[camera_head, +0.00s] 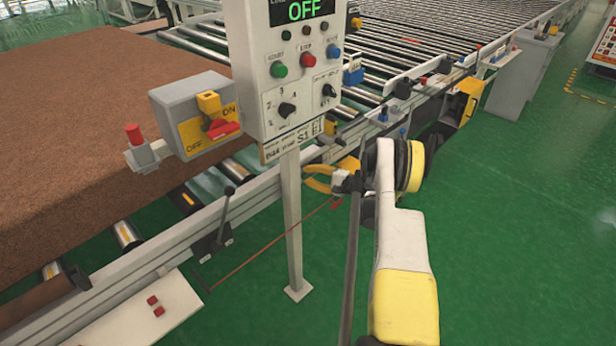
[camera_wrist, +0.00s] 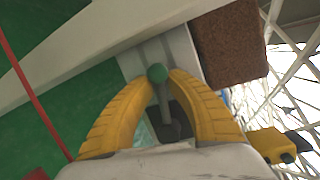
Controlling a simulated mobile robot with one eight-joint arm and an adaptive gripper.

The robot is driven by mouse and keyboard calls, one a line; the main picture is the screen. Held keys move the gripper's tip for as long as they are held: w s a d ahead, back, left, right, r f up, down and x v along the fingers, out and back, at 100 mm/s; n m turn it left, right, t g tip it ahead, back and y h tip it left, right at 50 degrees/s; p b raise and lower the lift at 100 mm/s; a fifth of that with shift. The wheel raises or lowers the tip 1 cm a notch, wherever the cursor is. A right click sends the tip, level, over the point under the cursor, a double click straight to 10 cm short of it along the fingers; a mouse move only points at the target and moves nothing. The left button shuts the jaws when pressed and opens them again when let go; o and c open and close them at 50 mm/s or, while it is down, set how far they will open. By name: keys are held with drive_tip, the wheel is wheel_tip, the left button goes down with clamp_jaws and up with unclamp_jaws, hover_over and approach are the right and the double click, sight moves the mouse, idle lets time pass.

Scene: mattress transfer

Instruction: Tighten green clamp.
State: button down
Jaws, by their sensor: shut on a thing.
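The green clamp (camera_wrist: 157,73) shows in the wrist view as a dark lever with a round green knob, standing on a grey metal plate. My gripper (camera_wrist: 160,84) has its two yellow curved fingers shut on it, one on each side, with the knob between the tips. In the head view my gripper (camera_head: 322,178) reaches to the conveyor's side rail from the right, just beside the control panel's post. The clamp itself cannot be made out there, and the lever's lower end is partly hidden by the fingers and wrist.
The control panel (camera_head: 262,75) on its post stands close to my gripper and reads OFF. A brown mattress (camera_head: 100,90) lies on the rollers at left. A black lever (camera_head: 225,210) stands on the near rail. Green floor (camera_head: 510,250) at right is clear.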

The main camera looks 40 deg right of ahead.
idle(0.3)
drive_tip(key=c, duration=1.2)
unclamp_jaws()
drive_tip(key=shift+a+r, duration=0.1)
drive_tip(key=v, duration=1.2)
